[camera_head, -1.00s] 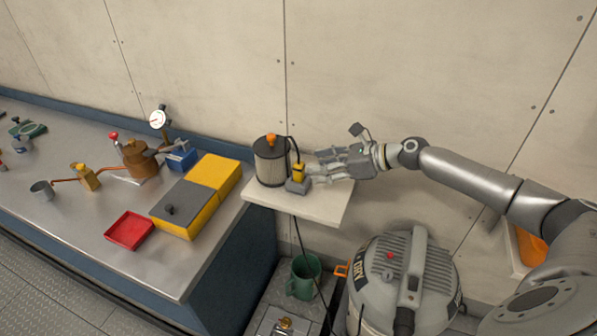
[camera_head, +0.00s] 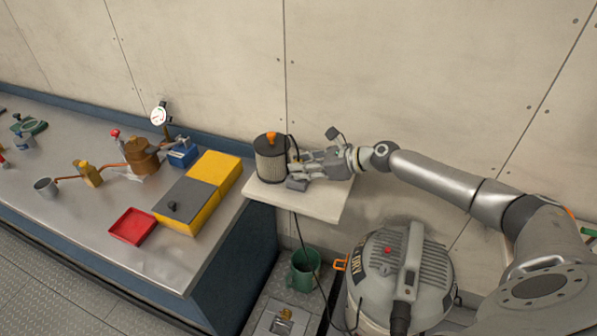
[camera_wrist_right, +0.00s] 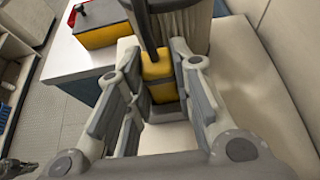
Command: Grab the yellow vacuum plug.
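The yellow vacuum plug (camera_wrist_right: 158,72) stands upright on a small white shelf (camera_head: 318,212), with a black cord rising from its top. It shows between the fingertips of my right gripper (camera_wrist_right: 155,70) in the right wrist view. The fingers are open, one on each side of the plug; I cannot tell whether they touch it. In the head view my right gripper (camera_head: 303,170) reaches in from the right and hides most of the plug. A grey block (camera_head: 297,184) lies at the plug's foot. My left gripper is not in view.
A dark filter canister (camera_head: 270,162) with an orange top stands close beside the plug. The grey vacuum (camera_head: 405,265) and a green mug (camera_head: 303,270) are below the shelf. A bench with a yellow box (camera_head: 215,172) and red tray (camera_head: 133,226) is at the left.

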